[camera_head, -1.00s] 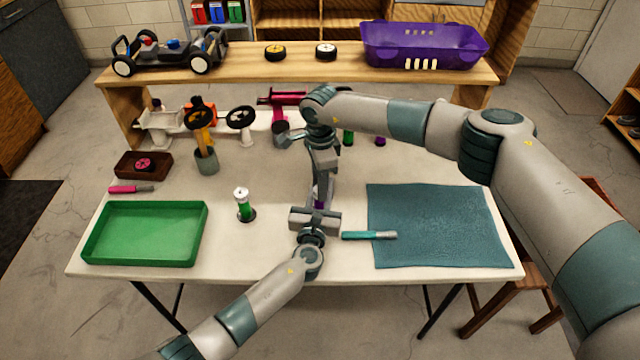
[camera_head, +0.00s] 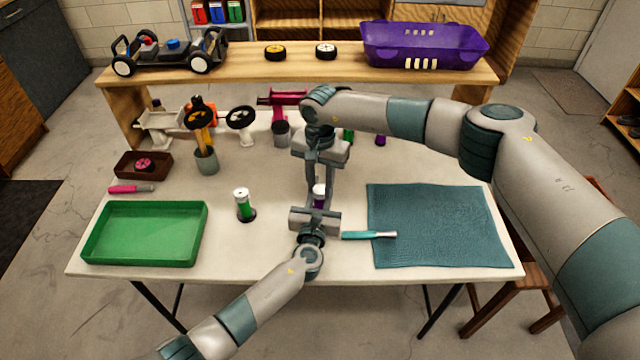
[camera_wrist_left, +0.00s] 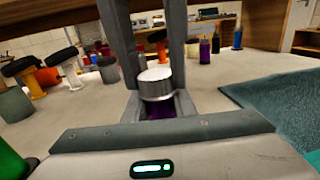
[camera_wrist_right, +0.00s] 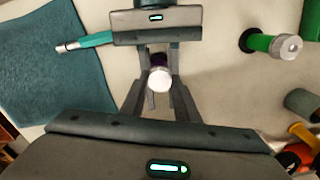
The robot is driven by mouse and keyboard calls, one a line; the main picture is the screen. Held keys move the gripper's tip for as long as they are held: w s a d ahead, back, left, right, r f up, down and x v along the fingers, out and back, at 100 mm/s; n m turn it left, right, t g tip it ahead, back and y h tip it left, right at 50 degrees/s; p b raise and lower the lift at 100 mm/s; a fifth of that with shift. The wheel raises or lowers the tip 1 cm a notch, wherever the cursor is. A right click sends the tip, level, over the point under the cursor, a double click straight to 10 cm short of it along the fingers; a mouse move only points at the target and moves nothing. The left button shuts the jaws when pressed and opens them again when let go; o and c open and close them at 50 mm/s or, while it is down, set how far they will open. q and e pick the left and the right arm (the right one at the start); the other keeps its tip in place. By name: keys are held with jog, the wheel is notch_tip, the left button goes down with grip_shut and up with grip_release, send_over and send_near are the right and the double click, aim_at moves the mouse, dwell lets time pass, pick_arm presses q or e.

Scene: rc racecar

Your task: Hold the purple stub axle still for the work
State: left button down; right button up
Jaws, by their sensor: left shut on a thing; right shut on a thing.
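The purple stub axle (camera_head: 319,203) stands upright near the middle of the table, mostly hidden between my grippers. Its purple body (camera_wrist_left: 160,112) and round silver top (camera_wrist_left: 155,84) show in the left wrist view. The silver top also shows in the right wrist view (camera_wrist_right: 159,77). My left gripper (camera_head: 318,205) reaches in low from the front and is shut on the purple body. My right gripper (camera_head: 320,184) points down from above, its fingers shut around the silver top.
A green stub axle (camera_head: 244,205) stands to the left. A teal-handled tool (camera_head: 368,235) lies close on the right, partly on the blue mat (camera_head: 440,225). A green tray (camera_head: 145,235) sits at front left. Cups and car parts stand behind, below the wooden shelf (camera_head: 230,78).

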aim_at(320, 189)
jog(key=shift+w+n, duration=0.1)
jog(key=shift+n, duration=1.1)
jog(key=o, duration=1.1)
jog(key=shift+c, duration=0.2)
jog(key=shift+r, duration=0.1)
notch_tip(320, 189, up, 12)
